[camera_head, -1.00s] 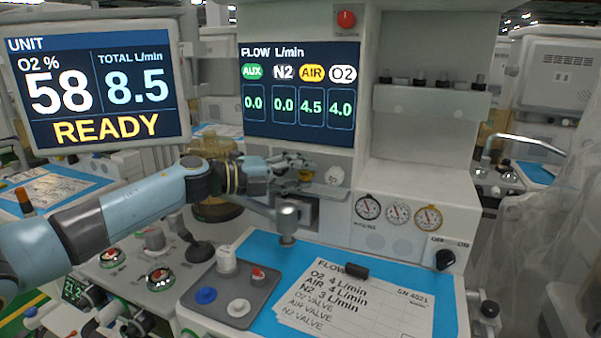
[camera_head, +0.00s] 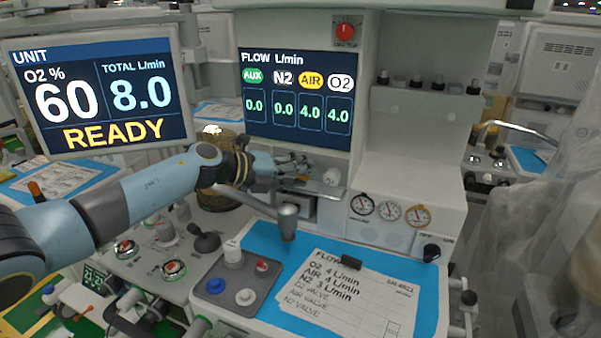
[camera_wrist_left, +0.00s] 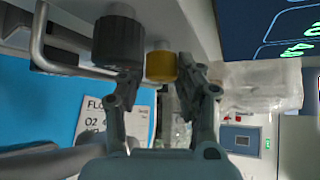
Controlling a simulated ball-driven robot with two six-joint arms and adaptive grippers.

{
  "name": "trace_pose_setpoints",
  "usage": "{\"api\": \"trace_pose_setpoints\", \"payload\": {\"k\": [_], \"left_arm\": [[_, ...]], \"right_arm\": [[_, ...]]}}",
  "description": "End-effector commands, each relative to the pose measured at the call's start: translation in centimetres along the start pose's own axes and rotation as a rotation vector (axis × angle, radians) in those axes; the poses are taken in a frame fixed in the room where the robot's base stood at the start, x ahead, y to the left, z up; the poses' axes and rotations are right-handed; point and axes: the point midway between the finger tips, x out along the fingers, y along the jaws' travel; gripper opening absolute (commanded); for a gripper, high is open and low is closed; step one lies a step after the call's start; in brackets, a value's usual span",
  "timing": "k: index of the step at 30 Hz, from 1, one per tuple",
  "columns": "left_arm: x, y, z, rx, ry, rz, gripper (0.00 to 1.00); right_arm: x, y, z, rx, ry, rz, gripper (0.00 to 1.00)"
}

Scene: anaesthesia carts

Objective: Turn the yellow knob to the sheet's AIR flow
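In the left wrist view the yellow knob (camera_wrist_left: 161,66) sits between the two fingertips of my left gripper (camera_wrist_left: 160,78), which look closed on its sides. In the head view my left gripper (camera_head: 298,170) reaches under the flow screen (camera_head: 297,95) and hides the yellow knob. The screen reads AUX 0.0, N2 0.0, AIR 4.0, O2 4.0. The sheet (camera_head: 350,297) on the blue mat reads O2 4, AIR 4 and N2 3 L/min. My right gripper is out of view.
A metal rail (camera_wrist_left: 40,45) runs near the knobs. The unit screen (camera_head: 97,95) reads O2 60%, total 8.0, READY.

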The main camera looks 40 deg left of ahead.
Motion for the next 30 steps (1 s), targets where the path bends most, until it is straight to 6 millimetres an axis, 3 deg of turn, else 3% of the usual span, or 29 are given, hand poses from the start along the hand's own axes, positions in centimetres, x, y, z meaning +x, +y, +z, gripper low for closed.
{"api": "trace_pose_setpoints", "payload": {"k": [11, 24, 30], "left_arm": [[-0.7, 0.0, 0.1, 0.002, -0.001, 0.001, 0.40], [-9.8, 0.2, -0.1, 0.003, 0.004, 0.006, 0.40], [-11.7, 0.1, 0.0, 0.000, 0.002, 0.001, 0.40]], "right_arm": [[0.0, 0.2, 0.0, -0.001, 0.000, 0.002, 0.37], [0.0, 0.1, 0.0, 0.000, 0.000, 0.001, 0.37], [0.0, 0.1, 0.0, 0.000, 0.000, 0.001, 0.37]]}}
